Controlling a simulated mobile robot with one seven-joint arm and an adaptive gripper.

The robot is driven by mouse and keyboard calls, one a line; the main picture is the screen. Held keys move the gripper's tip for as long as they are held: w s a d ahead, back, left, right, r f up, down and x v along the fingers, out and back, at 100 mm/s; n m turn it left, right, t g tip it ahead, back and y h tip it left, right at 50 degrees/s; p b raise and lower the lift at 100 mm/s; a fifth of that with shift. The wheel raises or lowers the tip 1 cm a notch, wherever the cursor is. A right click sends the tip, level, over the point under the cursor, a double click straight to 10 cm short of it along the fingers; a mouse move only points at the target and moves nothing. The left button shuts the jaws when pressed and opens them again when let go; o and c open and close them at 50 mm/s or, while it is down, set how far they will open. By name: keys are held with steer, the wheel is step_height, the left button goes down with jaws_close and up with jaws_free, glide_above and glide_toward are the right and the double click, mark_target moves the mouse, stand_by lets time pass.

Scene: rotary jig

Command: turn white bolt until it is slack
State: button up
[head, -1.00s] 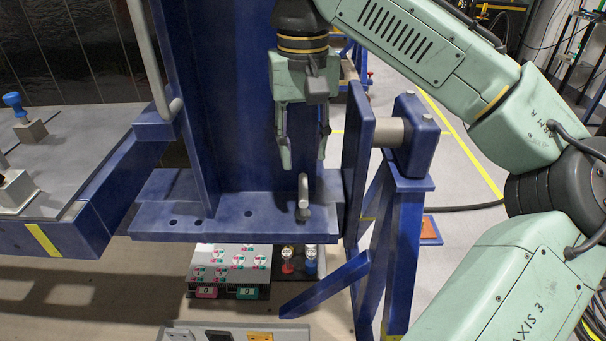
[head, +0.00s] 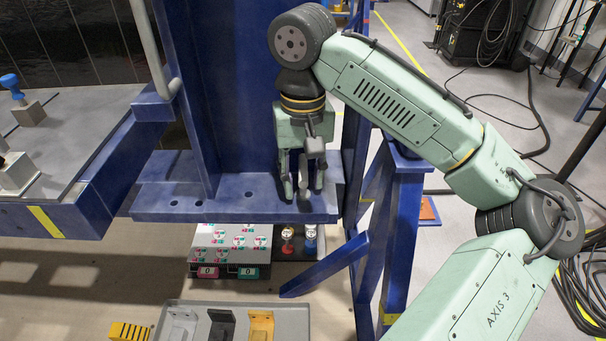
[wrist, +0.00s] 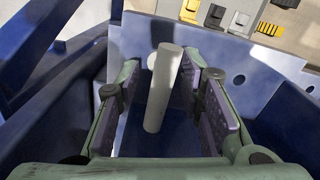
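The white bolt (head: 304,184) stands up from the right end of the blue ledge (head: 235,207) in the head view. In the wrist view, the bolt (wrist: 161,92) is a pale round rod between my fingers. My gripper (head: 304,191) points down over the bolt, with one finger on each side. In the wrist view my gripper (wrist: 163,85) is open, and gaps show between the rod and both finger pads. The bolt's lower end is partly hidden, and its thread cannot be seen.
A blue upright plate stands behind the ledge, and a blue frame (head: 402,235) stands close on the right. Below are a panel with counters (head: 232,240) and a grey tray (head: 285,312) of small blocks. A table (head: 75,130) with fixtures is at left.

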steer(key=shift+c, duration=0.4)
jaws_close()
steer(key=shift+r, duration=0.1)
